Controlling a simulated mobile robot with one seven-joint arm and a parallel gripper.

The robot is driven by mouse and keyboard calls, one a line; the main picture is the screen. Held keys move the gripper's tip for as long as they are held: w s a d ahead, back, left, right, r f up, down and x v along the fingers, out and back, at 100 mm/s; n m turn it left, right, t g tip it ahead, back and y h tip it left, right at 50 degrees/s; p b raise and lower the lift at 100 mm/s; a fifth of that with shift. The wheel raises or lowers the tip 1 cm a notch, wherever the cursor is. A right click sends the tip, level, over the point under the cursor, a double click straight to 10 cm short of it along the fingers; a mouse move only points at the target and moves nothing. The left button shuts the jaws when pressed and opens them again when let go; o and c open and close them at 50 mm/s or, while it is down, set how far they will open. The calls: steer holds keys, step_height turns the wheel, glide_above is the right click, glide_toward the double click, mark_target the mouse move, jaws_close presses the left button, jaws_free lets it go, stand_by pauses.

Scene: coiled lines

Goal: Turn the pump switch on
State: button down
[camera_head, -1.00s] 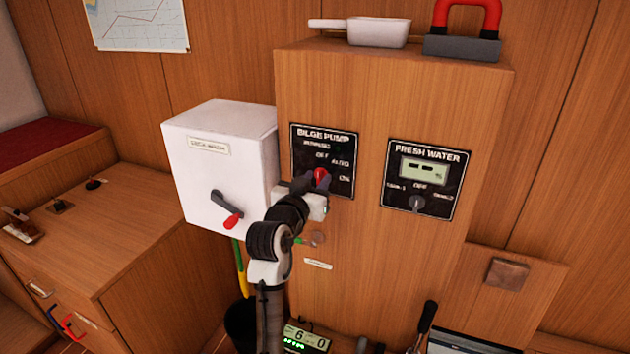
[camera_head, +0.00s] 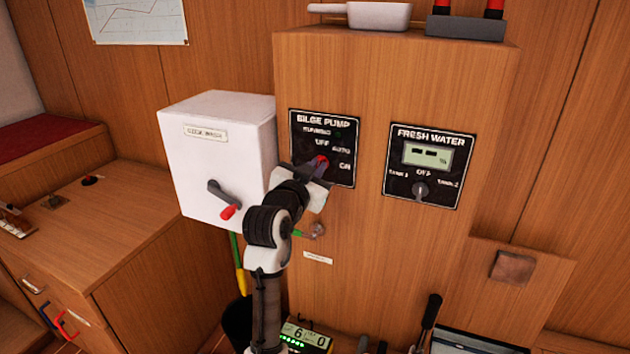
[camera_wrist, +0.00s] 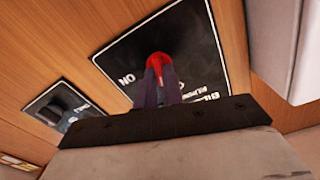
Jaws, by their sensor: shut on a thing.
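The bilge pump panel (camera_head: 309,133) is a black plate on the wooden cabinet front, with printed labels OFF, AUTO and ON. Its red switch knob (camera_head: 323,163) is mostly hidden behind my gripper (camera_head: 316,171) in the head view. In the wrist view the red knob (camera_wrist: 158,62) sits between the fingertips of my gripper (camera_wrist: 157,75), which is shut on it. The wrist view shows ON printed beside the knob. Which label the knob points to cannot be told, as the fingers cover it. The small running lamp by the label looks dark.
A white deck-wash box (camera_head: 222,150) with a red-tipped lever (camera_head: 222,200) stands close left of my arm. The fresh water panel (camera_head: 430,165) is to the right. A white scoop (camera_head: 378,15) lies on the cabinet top. A small tap (camera_head: 318,229) is below the pump panel.

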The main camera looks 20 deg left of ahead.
steer(key=shift+d+f+m+b, duration=0.1)
steer(key=shift+f+m+b, duration=0.05)
steer(key=shift+m+b, duration=3.35)
steer(key=shift+d+f+m+b, duration=0.1)
steer(key=shift+m+b, duration=2.95)
steer(key=shift+m, duration=0.75)
steer(key=c, duration=1.5)
jaws_free()
